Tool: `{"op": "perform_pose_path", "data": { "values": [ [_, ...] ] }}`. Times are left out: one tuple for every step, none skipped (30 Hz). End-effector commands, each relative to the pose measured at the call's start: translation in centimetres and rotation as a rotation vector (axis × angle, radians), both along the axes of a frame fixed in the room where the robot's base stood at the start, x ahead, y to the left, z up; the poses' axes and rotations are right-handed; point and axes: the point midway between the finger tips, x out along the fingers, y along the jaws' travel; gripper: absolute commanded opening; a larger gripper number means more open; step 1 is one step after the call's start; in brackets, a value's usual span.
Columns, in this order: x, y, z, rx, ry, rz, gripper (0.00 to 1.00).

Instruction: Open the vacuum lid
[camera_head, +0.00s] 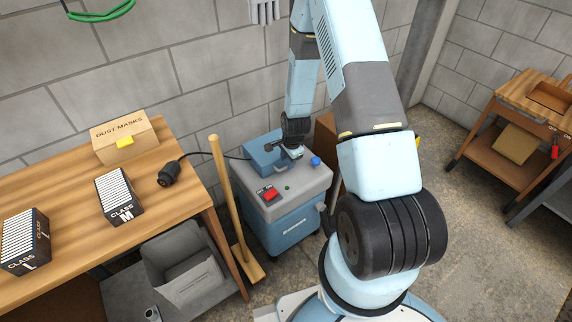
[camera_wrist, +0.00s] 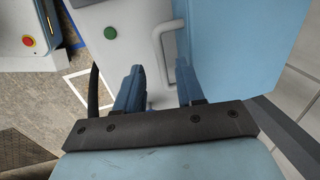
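The vacuum (camera_head: 282,228) is a blue and grey box on the floor by the wall. Its grey top carries a red switch, a green button (camera_wrist: 110,33) and a blue knob (camera_head: 316,161). A blue box-like part, seemingly the lid (camera_head: 262,158), is at the back of the top. It fills the right of the wrist view (camera_wrist: 245,45). A pale grey handle (camera_wrist: 158,48) is along its near edge. My gripper (camera_wrist: 160,72) is open, its fingers apart with the handle's lower end between them. I cannot tell whether they touch it or whether the lid is raised.
A wooden table (camera_head: 60,192) at left holds a dust-mask box (camera_head: 124,138), filter cartridges and a black hose end (camera_head: 168,174). A broom (camera_head: 232,205) stands close left of the vacuum. A grey bin (camera_head: 185,268) is under the table. A cart (camera_head: 495,143) stands at right.

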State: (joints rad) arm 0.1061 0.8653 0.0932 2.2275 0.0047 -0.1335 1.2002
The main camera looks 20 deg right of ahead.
Motion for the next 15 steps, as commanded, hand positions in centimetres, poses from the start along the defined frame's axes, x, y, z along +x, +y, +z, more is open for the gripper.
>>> {"op": "perform_pose_path", "data": {
  "values": [
    [0.0,0.1,-0.7,0.0,0.002,0.001,0.38],
    [0.1,0.1,-1.0,0.0,0.003,0.001,0.38],
    [0.2,0.1,-1.4,0.0,0.002,0.001,0.38],
    [0.3,0.1,-1.6,0.0,0.002,0.001,0.38],
    [0.3,0.1,-1.8,-0.001,0.002,0.001,0.38],
    [0.4,0.1,-2.1,-0.001,0.002,0.0,0.38],
    [0.4,0.1,-2.3,0.0,0.001,0.0,0.38],
    [0.4,0.1,-2.4,0.0,0.001,0.0,0.38],
    [0.5,0.1,-2.6,0.0,0.001,0.0,0.38],
    [0.5,0.1,-2.7,0.0,0.0,0.0,0.38],
    [0.5,0.1,-2.7,0.0,0.0,0.0,0.38],
    [0.5,0.1,-2.8,0.0,0.0,0.0,0.38],
    [0.5,0.1,-2.8,0.0,0.0,0.0,0.38],
    [0.5,0.1,-2.8,0.0,0.0,0.0,0.38],
    [0.5,0.1,-2.8,0.0,0.0,0.0,0.38]
  ]
}}
